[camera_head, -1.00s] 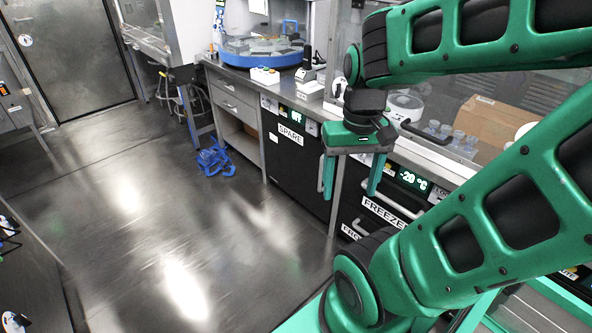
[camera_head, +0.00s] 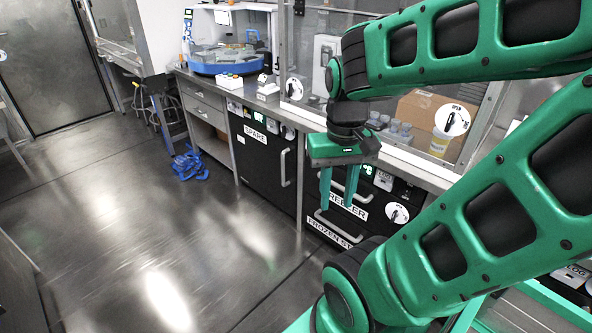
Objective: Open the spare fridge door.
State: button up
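The spare fridge (camera_head: 262,165) is a black door under the counter with a white "SPARE" label (camera_head: 255,134). Its door looks shut. Its vertical grey handle (camera_head: 285,167) is on the right side of the door and is fully in view. My gripper (camera_head: 338,203) points down, with its two green fingers apart and nothing seen between them. In the picture it is to the right of the handle, over the freezer front. I cannot tell its exact distance from the fridge.
The freezer (camera_head: 318,218) with its drawers and handles stands right of the spare fridge. Grey drawers (camera_head: 203,100) are to its left. Blue tangled items (camera_head: 188,164) lie on the floor. The floor (camera_head: 190,235) before the fridge is clear. A cardboard box (camera_head: 415,112) is behind glass.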

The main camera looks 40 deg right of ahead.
aim_at(266, 162)
jog(key=k, duration=0.7)
jog(key=z, duration=0.6)
jog(key=i, duration=2.2)
jog(key=u, duration=0.5)
